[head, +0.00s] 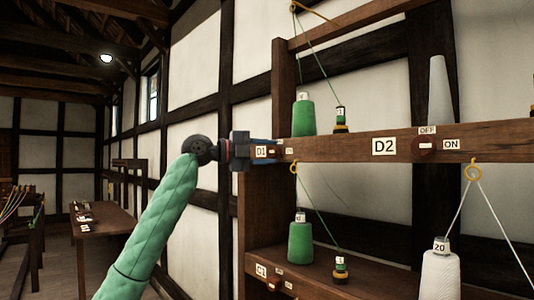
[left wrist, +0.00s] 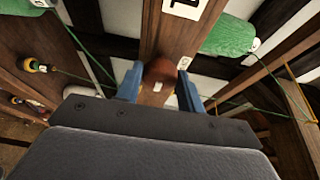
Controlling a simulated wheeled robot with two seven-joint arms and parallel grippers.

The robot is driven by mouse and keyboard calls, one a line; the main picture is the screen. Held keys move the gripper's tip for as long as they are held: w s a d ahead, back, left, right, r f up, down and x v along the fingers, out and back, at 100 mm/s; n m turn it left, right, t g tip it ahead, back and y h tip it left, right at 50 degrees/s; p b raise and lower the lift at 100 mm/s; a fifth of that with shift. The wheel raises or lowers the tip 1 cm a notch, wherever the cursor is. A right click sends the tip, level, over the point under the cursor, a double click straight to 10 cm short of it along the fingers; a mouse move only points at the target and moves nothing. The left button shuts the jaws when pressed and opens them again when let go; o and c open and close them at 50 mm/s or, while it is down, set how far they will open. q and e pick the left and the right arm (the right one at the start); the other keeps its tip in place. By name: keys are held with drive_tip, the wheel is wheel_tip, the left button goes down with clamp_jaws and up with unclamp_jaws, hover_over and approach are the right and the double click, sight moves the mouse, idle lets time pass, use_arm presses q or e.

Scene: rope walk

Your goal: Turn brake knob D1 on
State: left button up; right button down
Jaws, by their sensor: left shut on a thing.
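Brake knob D1 (left wrist: 160,71) is a round red-brown knob with a white mark, set in a wooden rail. In the left wrist view it sits between the two blue fingers of my left gripper (left wrist: 160,78). In the head view my left gripper (head: 268,149) reaches the left end of the upper rail, beside the D1 label (head: 261,152), and hides part of the knob. The gripper is shut on the knob. An ON label (head: 290,151) shows just right of it. My right gripper is in neither view.
Knob D2 (head: 424,146) is further right on the rail. A green bobbin (head: 303,118) stands above the rail and another (head: 300,243) below. The C1 label (head: 262,270) is on the lower rail. A side table (head: 100,226) stands at left.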

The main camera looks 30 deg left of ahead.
use_arm(q)
drive_tip(key=shift+d+f, duration=0.1)
drive_tip(key=shift+f, duration=0.05)
drive_tip(key=o, duration=1)
drive_tip(key=shift+c, duration=0.2)
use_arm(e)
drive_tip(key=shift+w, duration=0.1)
use_arm(q)
drive_tip(key=b+v, duration=0.2)
drive_tip(key=v, duration=0.6)
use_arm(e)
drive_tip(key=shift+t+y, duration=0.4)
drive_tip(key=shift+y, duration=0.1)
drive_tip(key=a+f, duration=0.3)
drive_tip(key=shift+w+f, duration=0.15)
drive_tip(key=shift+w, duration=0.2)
use_arm(q)
drive_tip(key=shift+w, duration=0.1)
